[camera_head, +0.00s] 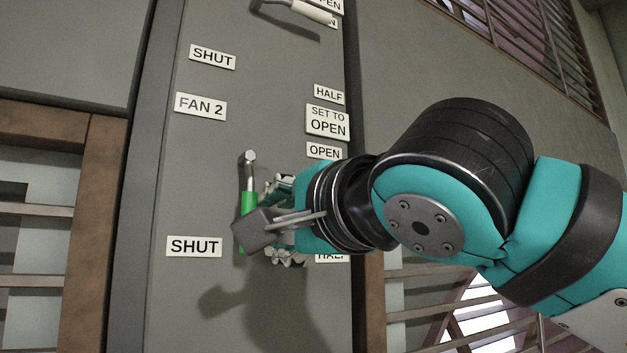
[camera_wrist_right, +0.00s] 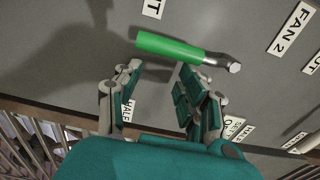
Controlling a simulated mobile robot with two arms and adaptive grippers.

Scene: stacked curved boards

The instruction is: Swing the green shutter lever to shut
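The green shutter lever has a green handle (camera_head: 248,203) hanging nearly straight down from a metal pivot on the grey panel (camera_head: 200,310). A SHUT label (camera_head: 194,246) sits lower left of the handle. My right gripper (camera_head: 275,215) is just right of the handle. In the right wrist view, the gripper's two fingers (camera_wrist_right: 158,78) are spread with nothing between them. The green handle (camera_wrist_right: 168,47) lies across, just beyond the fingertips; I cannot tell if it is touched. My left gripper is out of view.
Another lever with a white handle (camera_head: 312,10) is at the panel's top. A FAN 2 label (camera_head: 201,105), an upper SHUT label (camera_head: 212,57) and a SET TO OPEN sign (camera_head: 327,122) are above the green lever. Slatted openings flank the panel. The panel left of the lever is clear.

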